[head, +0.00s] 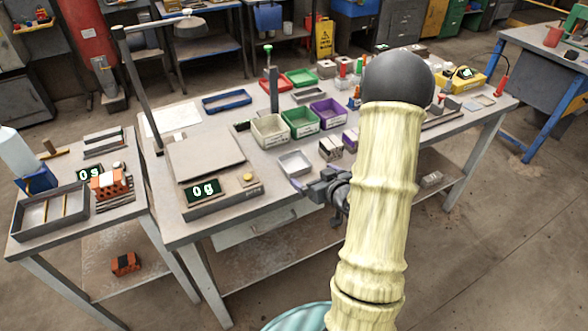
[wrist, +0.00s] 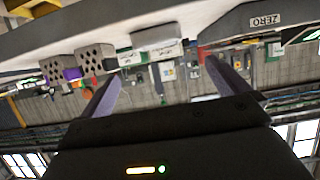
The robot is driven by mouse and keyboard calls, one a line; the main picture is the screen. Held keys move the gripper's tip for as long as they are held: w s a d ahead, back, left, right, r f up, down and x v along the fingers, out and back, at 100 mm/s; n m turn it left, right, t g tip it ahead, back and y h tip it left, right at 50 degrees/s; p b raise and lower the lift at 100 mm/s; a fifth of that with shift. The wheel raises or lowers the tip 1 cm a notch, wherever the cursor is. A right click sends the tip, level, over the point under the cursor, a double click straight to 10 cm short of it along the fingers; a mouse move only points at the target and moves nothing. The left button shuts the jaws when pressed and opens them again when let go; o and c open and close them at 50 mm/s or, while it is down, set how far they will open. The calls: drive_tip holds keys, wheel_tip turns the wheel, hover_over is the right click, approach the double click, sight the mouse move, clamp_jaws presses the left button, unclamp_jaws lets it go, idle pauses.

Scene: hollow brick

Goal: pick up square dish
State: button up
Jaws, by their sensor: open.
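The square dish (head: 295,164) is a small, shallow, light grey tray. It sits on the workbench in front of the bins, right of the scale. My gripper (head: 303,186) is close to the dish's near side, at the bench's front edge. In the wrist view, its two fingers (wrist: 162,74) are apart with nothing held between them. A pale shape that looks like the dish (wrist: 157,40) shows beyond and between the fingers there. My forearm hides part of the bench to the right.
A scale (head: 215,190) reading 0g stands left of the dish. Beige (head: 270,130), green (head: 300,122) and purple (head: 328,113) bins stand behind it. Perforated blocks (head: 331,149) stand close on its right. The bench front edge is near my gripper.

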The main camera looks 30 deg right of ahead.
drive_tip(key=p, duration=0.1)
approach(288, 157)
drive_tip(key=shift+f, duration=0.1)
idle(0.3)
drive_tip(key=p+x, duration=0.1)
drive_tip(key=x, duration=0.4)
drive_tip(key=shift+f, duration=0.1)
drive_tip(key=shift+c, duration=0.4)
drive_tip(key=c, duration=0.8)
wheel_tip(288, 157, up, 10)
drive_tip(key=shift+r, duration=0.1)
